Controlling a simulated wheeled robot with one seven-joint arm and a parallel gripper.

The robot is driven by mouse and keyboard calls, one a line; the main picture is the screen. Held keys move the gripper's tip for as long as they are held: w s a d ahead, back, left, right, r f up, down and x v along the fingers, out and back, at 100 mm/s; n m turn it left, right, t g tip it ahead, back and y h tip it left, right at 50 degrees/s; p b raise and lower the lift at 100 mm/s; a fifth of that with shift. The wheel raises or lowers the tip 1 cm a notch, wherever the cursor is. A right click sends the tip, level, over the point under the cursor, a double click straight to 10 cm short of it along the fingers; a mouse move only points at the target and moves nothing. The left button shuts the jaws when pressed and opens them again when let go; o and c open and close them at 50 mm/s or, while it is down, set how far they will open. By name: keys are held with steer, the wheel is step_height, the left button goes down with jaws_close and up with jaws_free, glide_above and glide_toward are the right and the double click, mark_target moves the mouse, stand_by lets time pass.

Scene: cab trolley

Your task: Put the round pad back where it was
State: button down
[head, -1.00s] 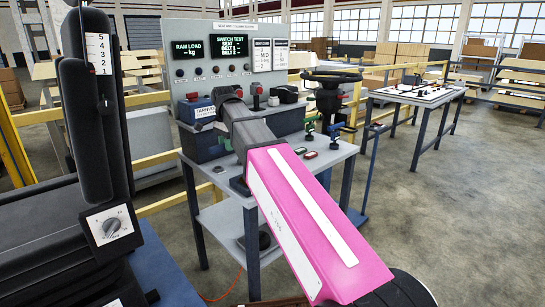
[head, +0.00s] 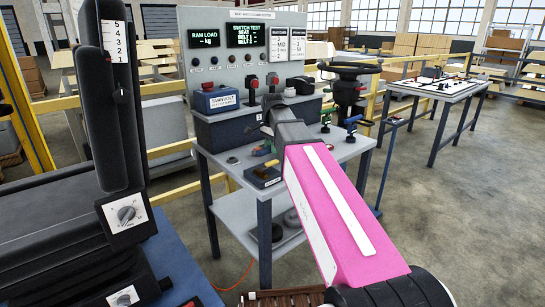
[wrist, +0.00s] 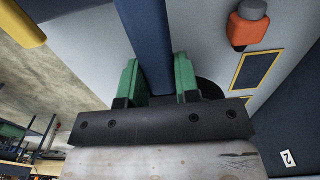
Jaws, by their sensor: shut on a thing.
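A black round edge, the round pad (wrist: 209,88), shows behind the right finger; the rest is hidden by the fingers and the gripper body.
A blue box (head: 216,100) and a display panel (head: 250,39) stand behind. A black handwheel (head: 349,67) and clamps (head: 352,123) are at right. A black seat (head: 110,150) fills the left.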

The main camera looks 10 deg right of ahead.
steer(key=shift+f, duration=1.95)
steer(key=shift+f, duration=0.1)
steer(key=c, duration=0.8)
jaws_free()
steer(key=shift+c, duration=0.2)
step_height(320, 180, up, 11)
steer(key=shift+r, duration=0.6)
steer(key=shift+s, duration=0.1)
